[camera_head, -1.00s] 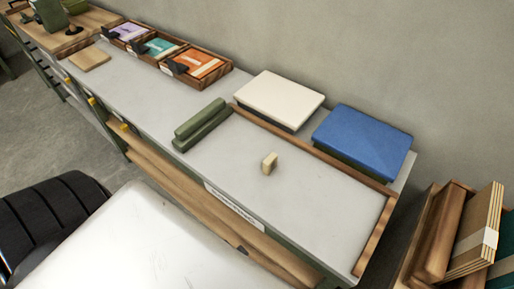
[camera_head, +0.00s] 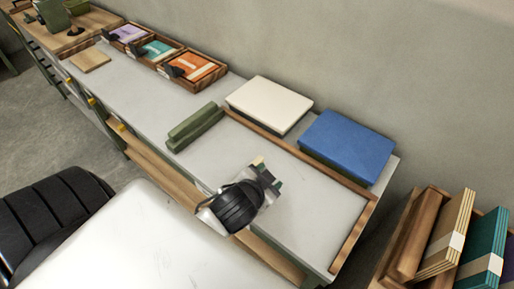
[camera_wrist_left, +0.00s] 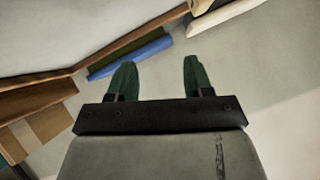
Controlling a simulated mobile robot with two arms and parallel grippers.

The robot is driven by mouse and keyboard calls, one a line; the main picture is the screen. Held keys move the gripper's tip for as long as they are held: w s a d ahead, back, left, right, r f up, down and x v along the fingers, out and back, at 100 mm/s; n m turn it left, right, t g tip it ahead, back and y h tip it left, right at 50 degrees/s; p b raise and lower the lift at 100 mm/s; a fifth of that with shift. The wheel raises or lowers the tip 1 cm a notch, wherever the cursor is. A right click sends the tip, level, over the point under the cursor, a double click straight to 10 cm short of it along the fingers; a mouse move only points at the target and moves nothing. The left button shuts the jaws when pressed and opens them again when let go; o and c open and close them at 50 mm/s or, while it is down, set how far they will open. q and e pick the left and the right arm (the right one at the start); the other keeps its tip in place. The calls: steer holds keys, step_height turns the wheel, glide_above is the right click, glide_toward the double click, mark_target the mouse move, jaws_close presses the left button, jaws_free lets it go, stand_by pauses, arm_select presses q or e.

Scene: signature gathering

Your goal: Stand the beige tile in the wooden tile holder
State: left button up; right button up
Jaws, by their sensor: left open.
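A small beige block (camera_head: 257,161), which I take to be the beige tile, is partly hidden behind my left gripper on the grey tabletop (camera_head: 315,205). My left gripper (camera_head: 266,174) is low over the table with its fingers close to the block. I cannot tell if they touch it. In the left wrist view its two green fingers (camera_wrist_left: 159,77) are apart, with no block seen between them. A wooden rack (camera_head: 408,236) at the right holds upright beige and teal banded bundles. I cannot tell for sure whether it is the tile holder. My right gripper is not in view.
A wooden rim (camera_head: 300,156) borders the table's back and right. Behind it lie a cream box (camera_head: 268,103) and a blue box (camera_head: 347,145). A green angled block (camera_head: 194,127) is to the left. Wooden trays (camera_head: 192,74) with coloured cards stand farther back left.

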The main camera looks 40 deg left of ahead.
arm_select(q)
steer(key=w+d+r+m+t+h, duration=0.4)
steer(key=r+m+h, duration=0.1)
steer(key=r, duration=0.2)
steer(key=w+d+r+m+t+h, duration=0.35)
steer(key=r+m, duration=0.25)
steer(key=r, duration=0.2)
steer(key=d+r+m+g+h, duration=0.1)
steer(key=d+m+g+h, duration=0.15)
steer(key=m+h, duration=0.25)
steer(key=m+g+y, duration=1.2)
steer(key=m+g, duration=0.4)
steer(key=m, duration=0.1)
glide_above(257, 161)
step_height(257, 161, down, 12)
steer(key=shift+f, duration=0.1)
step_height(257, 161, down, 4)
steer(key=shift+a+f+p, duration=0.1)
steer(key=shift+f+p, duration=0.15)
steer(key=shift+p, duration=0.45)
step_height(257, 161, down, 5)
steer(key=shift+r+p, duration=0.1)
steer(key=shift+p, duration=0.85)
steer(key=shift+f, duration=0.55)
jaws_close()
